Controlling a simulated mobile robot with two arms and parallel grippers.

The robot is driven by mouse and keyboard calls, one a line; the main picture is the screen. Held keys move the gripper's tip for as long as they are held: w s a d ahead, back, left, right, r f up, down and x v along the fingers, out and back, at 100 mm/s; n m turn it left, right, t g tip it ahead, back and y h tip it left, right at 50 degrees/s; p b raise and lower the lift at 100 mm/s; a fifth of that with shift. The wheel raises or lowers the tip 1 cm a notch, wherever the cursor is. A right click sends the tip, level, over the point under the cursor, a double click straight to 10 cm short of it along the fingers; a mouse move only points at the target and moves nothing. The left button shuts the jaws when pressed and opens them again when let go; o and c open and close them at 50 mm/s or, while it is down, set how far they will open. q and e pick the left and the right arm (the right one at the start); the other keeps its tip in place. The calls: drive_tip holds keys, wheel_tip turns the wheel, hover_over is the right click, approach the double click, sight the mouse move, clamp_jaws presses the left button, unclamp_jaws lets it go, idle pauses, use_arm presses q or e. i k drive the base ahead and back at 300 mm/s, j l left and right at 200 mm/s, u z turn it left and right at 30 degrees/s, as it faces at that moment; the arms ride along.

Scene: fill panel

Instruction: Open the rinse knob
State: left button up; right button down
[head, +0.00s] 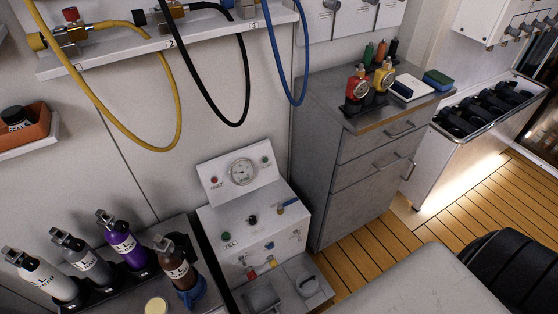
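A white panel unit (253,222) stands on the floor against the wall, left of a grey cabinet. Its upright back plate carries a round gauge (242,172), with a red button (214,181) to its left and a small fitting to its right. On its sloped top are a green knob (226,237), a black knob (252,220) and a brass-coloured fitting (281,210). The labels are too small to read, so I cannot tell which one is the rinse knob. Neither of my grippers is in view.
Several bottles (122,240) stand in a rack left of the panel unit. Yellow, black and blue hoses hang from a wall shelf (190,38) above. The grey cabinet (360,150) stands to the right. A flat grey surface (425,290) fills the lower right foreground.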

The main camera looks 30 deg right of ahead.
sight(273, 263)
drive_tip(key=i+l, duration=0.1)
drive_tip(key=l, duration=1.85)
drive_tip(key=k+l+u, duration=0.15)
drive_tip(key=u, duration=0.35)
drive_tip(key=k, duration=0.15)
